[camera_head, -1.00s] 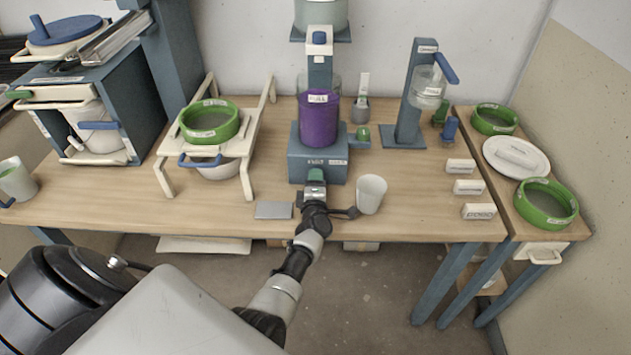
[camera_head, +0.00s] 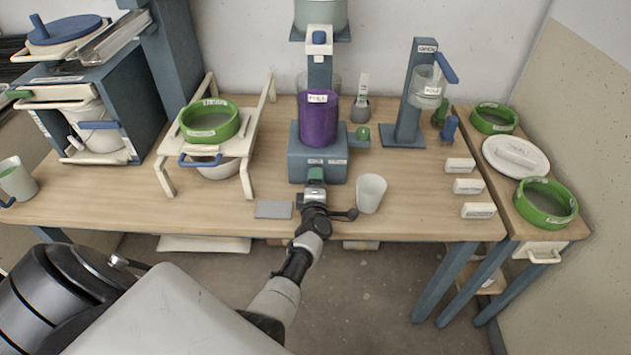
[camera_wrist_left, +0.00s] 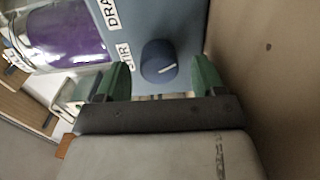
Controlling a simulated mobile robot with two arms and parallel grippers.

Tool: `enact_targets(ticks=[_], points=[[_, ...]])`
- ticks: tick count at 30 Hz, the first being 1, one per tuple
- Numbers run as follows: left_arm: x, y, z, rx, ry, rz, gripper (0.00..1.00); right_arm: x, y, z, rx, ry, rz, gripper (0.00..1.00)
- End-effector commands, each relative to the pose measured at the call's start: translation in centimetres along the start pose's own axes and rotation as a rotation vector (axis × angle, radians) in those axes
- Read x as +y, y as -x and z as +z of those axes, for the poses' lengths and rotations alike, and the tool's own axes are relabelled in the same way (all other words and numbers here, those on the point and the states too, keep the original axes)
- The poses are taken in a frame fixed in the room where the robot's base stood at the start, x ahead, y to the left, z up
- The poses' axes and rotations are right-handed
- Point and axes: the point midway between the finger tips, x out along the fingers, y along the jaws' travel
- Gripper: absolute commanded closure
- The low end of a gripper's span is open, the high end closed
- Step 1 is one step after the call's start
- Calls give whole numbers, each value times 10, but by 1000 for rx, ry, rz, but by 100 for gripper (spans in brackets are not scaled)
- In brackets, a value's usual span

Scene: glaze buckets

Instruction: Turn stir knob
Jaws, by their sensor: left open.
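The stir knob (camera_wrist_left: 158,62) is a round blue knob with a white line on its face, on the blue-grey station front in the left wrist view. A partly hidden label (camera_wrist_left: 125,57) ending in "IR" is beside it. My left gripper (camera_head: 316,176) is open at the front of the station base (camera_head: 330,166) in the head view. Its green fingers are on either side of the knob in the wrist view, with gaps showing; I see no grip. The knob is hidden behind the gripper in the head view. A purple-filled vessel (camera_head: 318,122) stands on the base. My right gripper is out of view.
A white cup (camera_head: 370,193) stands close to the right of my gripper. A flat grey plate (camera_head: 273,209) lies to its left. A rack with a green-rimmed sieve (camera_head: 209,122) stands further left. Small labelled blocks (camera_head: 467,186) lie to the right.

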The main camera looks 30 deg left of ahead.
Motion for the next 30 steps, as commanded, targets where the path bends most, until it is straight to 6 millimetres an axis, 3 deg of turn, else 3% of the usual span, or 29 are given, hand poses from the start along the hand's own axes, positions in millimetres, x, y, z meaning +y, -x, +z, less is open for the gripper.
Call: enact_targets(ticks=[7, 15, 30], points=[[4, 49, 0, -2, 0, -5, 31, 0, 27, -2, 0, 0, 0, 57], [1, 92, 0, -1, 0, -3, 31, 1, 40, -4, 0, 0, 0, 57], [0, 101, 0, -1, 0, -2, 31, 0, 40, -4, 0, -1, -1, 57]])
